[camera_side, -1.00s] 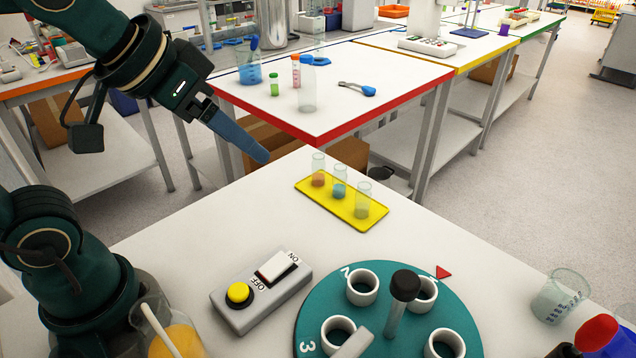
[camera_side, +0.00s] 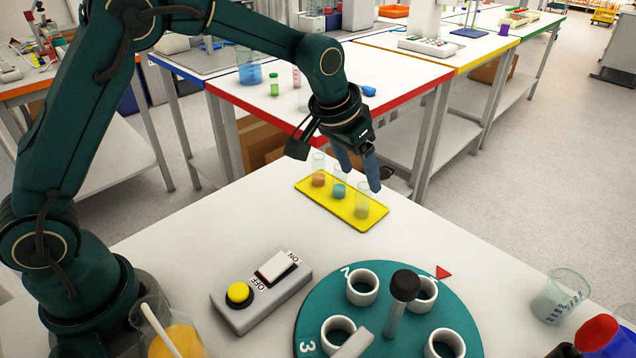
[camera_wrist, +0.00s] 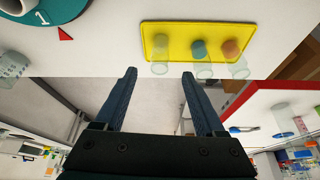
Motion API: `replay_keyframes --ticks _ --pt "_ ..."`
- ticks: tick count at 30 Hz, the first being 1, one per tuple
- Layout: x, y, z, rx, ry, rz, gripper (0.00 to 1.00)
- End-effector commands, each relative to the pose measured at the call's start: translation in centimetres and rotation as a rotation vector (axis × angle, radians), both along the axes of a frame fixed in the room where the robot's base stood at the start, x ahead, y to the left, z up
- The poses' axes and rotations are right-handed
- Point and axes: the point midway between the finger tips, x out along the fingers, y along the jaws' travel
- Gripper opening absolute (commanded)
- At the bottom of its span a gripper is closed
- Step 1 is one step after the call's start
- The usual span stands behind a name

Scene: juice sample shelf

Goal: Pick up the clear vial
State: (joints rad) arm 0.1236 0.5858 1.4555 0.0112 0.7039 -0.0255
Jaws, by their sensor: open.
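The clear vial (camera_side: 362,202) stands upright at the right end of the yellow tray, with pale greenish-grey contents. In the wrist view the clear vial (camera_wrist: 159,58) is at the left of the row, in line with the gap between my fingers. My gripper (camera_side: 360,180) is open and empty, with its fingers pointing down at the vials; it also shows in the wrist view (camera_wrist: 159,74). One finger overlaps the top of the clear vial in the side view. I cannot tell whether they touch.
A blue-filled vial (camera_side: 339,188) and an orange-filled vial (camera_side: 318,178) stand beside it on the yellow tray (camera_side: 345,214). A teal round rack (camera_side: 315,312), a switch box (camera_side: 240,310) and a beaker (camera_side: 560,298) stand nearer. White table is bare between tray and rack.

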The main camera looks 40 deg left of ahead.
Motion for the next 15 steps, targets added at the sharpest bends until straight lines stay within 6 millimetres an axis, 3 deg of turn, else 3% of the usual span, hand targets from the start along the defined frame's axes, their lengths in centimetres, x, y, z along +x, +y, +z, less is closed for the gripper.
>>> replay_keyframes --ticks 9,15 --pt "1.2 -0.2 -3.4 0.0 0.007 -0.003 0.72" --pt "1.7 -0.3 -4.6 -0.001 0.005 -0.003 0.72"
